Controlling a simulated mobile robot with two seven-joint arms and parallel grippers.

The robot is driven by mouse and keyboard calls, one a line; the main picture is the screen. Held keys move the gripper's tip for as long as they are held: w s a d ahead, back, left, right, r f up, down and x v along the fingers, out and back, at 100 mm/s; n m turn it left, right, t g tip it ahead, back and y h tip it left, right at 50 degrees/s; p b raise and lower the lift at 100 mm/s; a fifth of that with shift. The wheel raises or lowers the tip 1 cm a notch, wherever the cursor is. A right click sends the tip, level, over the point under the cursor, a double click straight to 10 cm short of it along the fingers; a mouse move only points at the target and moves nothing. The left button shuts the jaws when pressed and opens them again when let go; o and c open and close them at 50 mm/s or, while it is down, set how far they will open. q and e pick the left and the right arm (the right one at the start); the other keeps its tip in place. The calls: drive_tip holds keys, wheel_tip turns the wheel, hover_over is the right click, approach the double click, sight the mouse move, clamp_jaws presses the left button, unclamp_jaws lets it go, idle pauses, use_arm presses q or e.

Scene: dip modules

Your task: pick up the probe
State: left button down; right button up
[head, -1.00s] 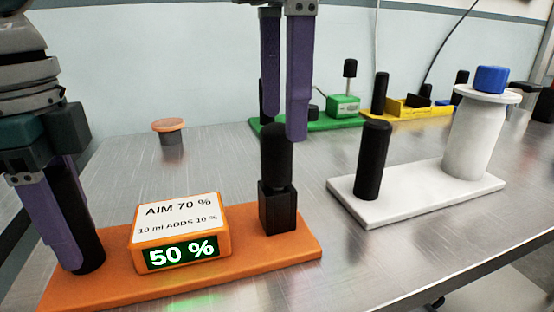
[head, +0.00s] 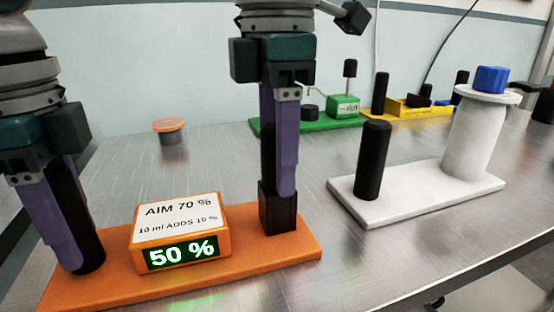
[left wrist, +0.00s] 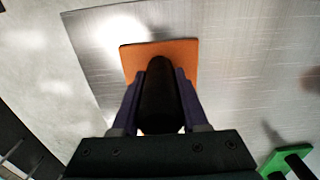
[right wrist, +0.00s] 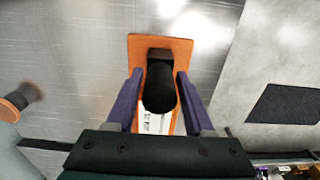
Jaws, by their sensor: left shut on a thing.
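The orange base (head: 180,281) carries a black upright handle (head: 93,255) at its left end and the black probe (head: 268,160) in a square black socket (head: 278,212) at its right end. My left gripper (head: 80,258) is shut on the handle; it also shows between the fingers in the left wrist view (left wrist: 160,95). My right gripper (head: 278,188) points down with its fingers on either side of the probe, tips near the socket. In the right wrist view, the probe (right wrist: 159,90) stands between the open fingers (right wrist: 159,75). Much of the probe is hidden by the fingers in the head view.
An orange box (head: 180,235) on the base reads AIM 70 % and 50 %. A white base (head: 415,195) with a black post and a blue-capped white stand is to the right. Green (head: 320,124) and yellow (head: 415,110) modules stand behind. An orange-topped knob (head: 170,126) is at the back left.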

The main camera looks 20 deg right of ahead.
sight(47, 173)
clamp_jaws()
idle(0.3)
wheel_tip(47, 173, up, 10)
drive_tip(key=shift+r, duration=0.1)
use_arm(q)
drive_tip(key=shift+c, duration=1.7)
unclamp_jaws()
wheel_tip(47, 173, up, 8)
drive_tip(key=p, duration=0.6)
drive_tip(key=shift+f+p, duration=0.25)
drive_tip(key=shift+p, duration=0.15)
use_arm(e)
wheel_tip(47, 173, up, 7)
drive_tip(key=shift+f, duration=0.2)
